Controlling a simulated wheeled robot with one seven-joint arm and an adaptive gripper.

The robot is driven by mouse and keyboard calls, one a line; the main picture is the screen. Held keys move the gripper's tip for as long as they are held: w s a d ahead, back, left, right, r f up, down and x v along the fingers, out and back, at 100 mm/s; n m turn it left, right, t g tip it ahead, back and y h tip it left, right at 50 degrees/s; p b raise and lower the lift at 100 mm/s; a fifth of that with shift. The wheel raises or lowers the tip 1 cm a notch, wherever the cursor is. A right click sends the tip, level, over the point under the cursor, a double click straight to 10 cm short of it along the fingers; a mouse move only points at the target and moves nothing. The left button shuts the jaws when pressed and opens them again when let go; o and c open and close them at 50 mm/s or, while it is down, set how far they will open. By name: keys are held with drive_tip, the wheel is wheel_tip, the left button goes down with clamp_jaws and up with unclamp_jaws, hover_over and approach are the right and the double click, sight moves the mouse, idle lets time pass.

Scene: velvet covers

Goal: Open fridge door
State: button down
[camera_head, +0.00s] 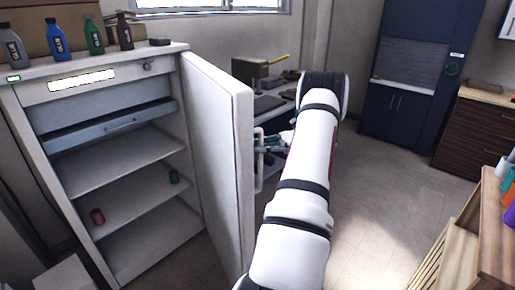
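The fridge (95,80) is a white cabinet at the left. Its white door (222,160) stands wide open, swung out to the right, so the shelves inside show. A door handle (259,165) is on the door's outer face, at its right edge. My gripper (272,142) is small and partly hidden by my own arm. It is right beside the handle; I cannot tell whether its fingers are closed on it or touching it.
Several bottles (94,36) labelled GLUE stand on the fridge top. Inside are a grey drawer (120,122), a red item (97,216) and a green item (173,176). A wooden unit (480,235) is at the right. The floor between is clear.

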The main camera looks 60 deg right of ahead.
drive_tip(key=shift+s+f, duration=0.1)
drive_tip(key=shift+s, duration=0.15)
drive_tip(key=c, duration=1.6)
unclamp_jaws()
drive_tip(key=shift+a, duration=0.1)
drive_tip(key=shift+o, duration=0.2)
drive_tip(key=v, duration=1.2)
